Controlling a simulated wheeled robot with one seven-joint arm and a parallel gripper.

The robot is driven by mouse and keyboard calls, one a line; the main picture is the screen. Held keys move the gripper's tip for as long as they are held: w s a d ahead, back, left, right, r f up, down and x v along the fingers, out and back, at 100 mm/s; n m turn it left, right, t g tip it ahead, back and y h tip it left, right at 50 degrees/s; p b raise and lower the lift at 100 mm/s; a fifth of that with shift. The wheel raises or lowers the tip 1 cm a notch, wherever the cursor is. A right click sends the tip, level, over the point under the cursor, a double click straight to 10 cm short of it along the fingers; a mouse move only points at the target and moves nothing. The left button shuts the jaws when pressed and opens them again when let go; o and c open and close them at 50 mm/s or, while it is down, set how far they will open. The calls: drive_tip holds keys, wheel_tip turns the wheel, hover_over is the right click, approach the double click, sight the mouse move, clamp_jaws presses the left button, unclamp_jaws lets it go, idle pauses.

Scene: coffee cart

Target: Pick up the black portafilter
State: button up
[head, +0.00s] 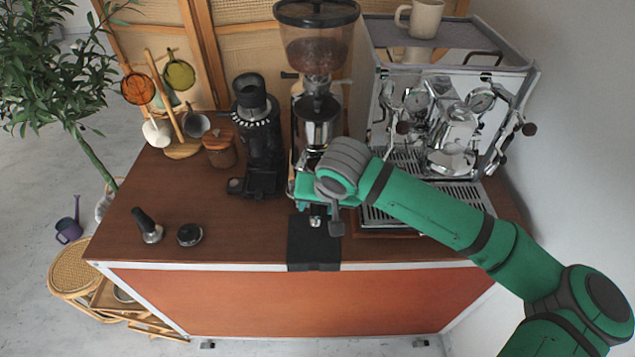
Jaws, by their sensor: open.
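My gripper (317,207) is over the front middle of the wooden counter, just in front of the grinder. It points down above the back of a black mat, and its jaws are open. A small silver and dark piece shows just below the jaws. I cannot tell whether it is part of the portafilter or of my gripper. My wrist hides most of what is there, so I cannot clearly make out the black portafilter. The black mat (314,252) lies at the counter's front edge.
The grinder (318,118) stands close behind my gripper. The espresso machine (450,100) is at the right, behind my arm. A black-handled tamper (147,227) and a round black tool (189,235) stand at the left. The counter (240,235) is clear between them and the mat.

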drive_tip(key=shift+c, duration=0.7)
clamp_jaws()
drive_tip(key=shift+r, duration=0.1)
